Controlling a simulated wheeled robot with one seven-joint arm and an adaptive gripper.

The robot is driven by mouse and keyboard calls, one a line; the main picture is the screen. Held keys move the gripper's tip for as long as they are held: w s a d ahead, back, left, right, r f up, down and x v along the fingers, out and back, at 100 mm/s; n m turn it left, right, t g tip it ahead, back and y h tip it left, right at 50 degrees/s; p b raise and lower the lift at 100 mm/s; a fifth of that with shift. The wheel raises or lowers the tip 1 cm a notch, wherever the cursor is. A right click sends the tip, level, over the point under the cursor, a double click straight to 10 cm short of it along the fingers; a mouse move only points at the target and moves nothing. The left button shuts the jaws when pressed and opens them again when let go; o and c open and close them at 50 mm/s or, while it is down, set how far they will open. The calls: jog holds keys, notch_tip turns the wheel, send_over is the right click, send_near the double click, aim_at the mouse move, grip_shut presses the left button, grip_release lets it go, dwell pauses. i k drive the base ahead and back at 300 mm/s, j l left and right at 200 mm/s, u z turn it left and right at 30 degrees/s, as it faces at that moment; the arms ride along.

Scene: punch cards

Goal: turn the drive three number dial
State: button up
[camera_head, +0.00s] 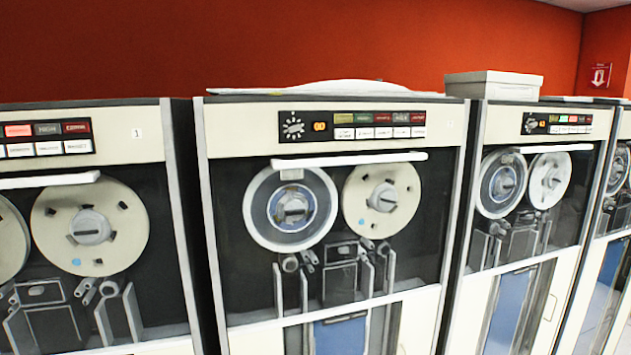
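A row of tape drive cabinets faces me. The middle cabinet (205,200) has a round dial (293,126) with white marks around it at the left of its top panel, beside an orange lit number display (319,127). The left cabinet's dial is outside the picture. My gripper is not in view.
White handle bars (349,159) stick out below the panels, above glass fronts with tape reels (383,200). Papers (300,88) and a grey box (493,85) lie on top of the cabinets. Narrow dark gaps separate the cabinets. A red wall stands behind.

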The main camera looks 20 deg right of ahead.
aim_at(530, 124)
jog(key=z, duration=1.75)
